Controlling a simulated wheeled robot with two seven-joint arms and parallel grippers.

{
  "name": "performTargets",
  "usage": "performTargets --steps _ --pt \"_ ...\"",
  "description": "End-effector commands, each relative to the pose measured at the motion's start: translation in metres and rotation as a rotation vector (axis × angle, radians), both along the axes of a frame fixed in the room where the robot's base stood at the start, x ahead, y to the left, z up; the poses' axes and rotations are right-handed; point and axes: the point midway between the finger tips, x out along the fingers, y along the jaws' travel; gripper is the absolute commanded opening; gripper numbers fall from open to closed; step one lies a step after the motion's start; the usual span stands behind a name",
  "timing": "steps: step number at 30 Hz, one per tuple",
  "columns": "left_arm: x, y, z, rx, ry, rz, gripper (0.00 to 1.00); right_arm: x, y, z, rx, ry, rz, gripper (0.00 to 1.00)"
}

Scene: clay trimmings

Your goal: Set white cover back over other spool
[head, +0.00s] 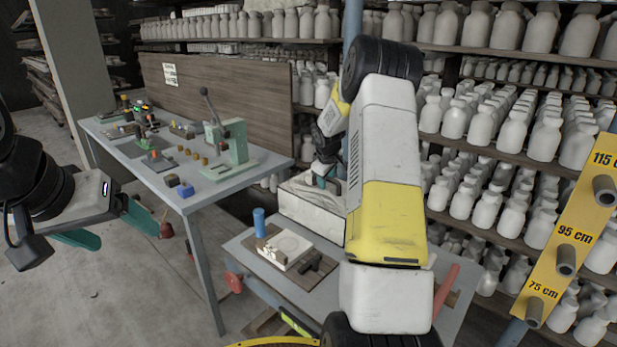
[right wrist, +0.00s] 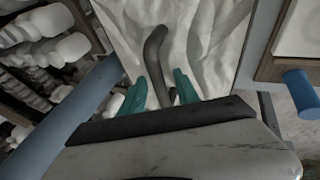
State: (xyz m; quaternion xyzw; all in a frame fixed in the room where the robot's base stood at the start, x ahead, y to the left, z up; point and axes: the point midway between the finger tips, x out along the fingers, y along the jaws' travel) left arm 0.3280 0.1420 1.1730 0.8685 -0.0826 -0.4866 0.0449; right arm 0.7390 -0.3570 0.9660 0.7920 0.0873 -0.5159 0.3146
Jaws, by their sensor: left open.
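Whether anything is under the cover is hidden. My left gripper (head: 103,222) is open and empty, far left.
A white block with a ring mark (head: 285,249) lies on a brown board beside the blue cylinder. A grey workbench (head: 150,165) with a green press (head: 228,148) stands at left. Bottle shelves (head: 470,150) rise behind. A yellow height post (head: 570,240) stands right.

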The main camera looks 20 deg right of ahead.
Motion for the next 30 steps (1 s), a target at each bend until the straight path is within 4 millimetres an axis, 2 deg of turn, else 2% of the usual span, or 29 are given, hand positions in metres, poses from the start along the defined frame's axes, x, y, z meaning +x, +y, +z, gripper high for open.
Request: performTargets --steps 5,8,21,30 --pt "0.0 0.0 0.0 0.0 0.0 0.0 0.76 0.0 0.0 0.002 0.0 -0.001 0.0 0.38" --pt "0.0 0.0 0.0 0.0 0.0 0.0 0.76 -0.003 0.001 0.01 0.0 -0.002 0.001 0.38" --pt "0.0 0.0 0.0 0.0 0.0 0.0 0.76 -0.043 0.018 0.087 -0.001 -0.003 0.001 0.38" --pt "0.0 0.0 0.0 0.0 0.0 0.0 0.76 -0.06 0.028 0.115 0.009 -0.006 -0.008 0.38"
